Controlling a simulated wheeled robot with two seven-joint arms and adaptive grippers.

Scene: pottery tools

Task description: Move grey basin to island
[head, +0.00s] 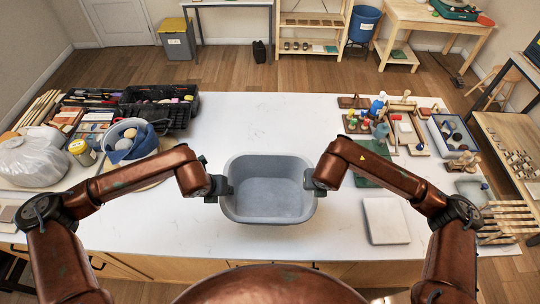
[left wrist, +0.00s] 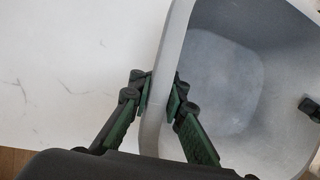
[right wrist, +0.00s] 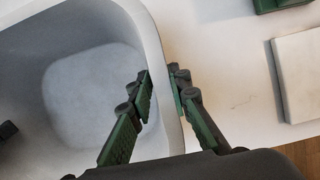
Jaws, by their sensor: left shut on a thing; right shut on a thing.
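The grey basin (head: 268,190) is at the front middle of the white island top (head: 240,118), upright and empty inside. Whether its base touches the top or hangs just above it I cannot tell. My left gripper (head: 222,187) is shut on the basin's left wall; in the left wrist view its fingers (left wrist: 160,92) straddle the rim. My right gripper (head: 314,183) is shut on the right wall; in the right wrist view its fingers (right wrist: 162,88) straddle the rim. The basin also shows in the left wrist view (left wrist: 235,70) and the right wrist view (right wrist: 90,90).
On the left stand a round bucket (head: 130,139), a bagged lump (head: 32,160) and black crates (head: 160,105). On the right are a pale slab (head: 385,221), small bottles and a tray (head: 453,135). The top behind the basin is clear.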

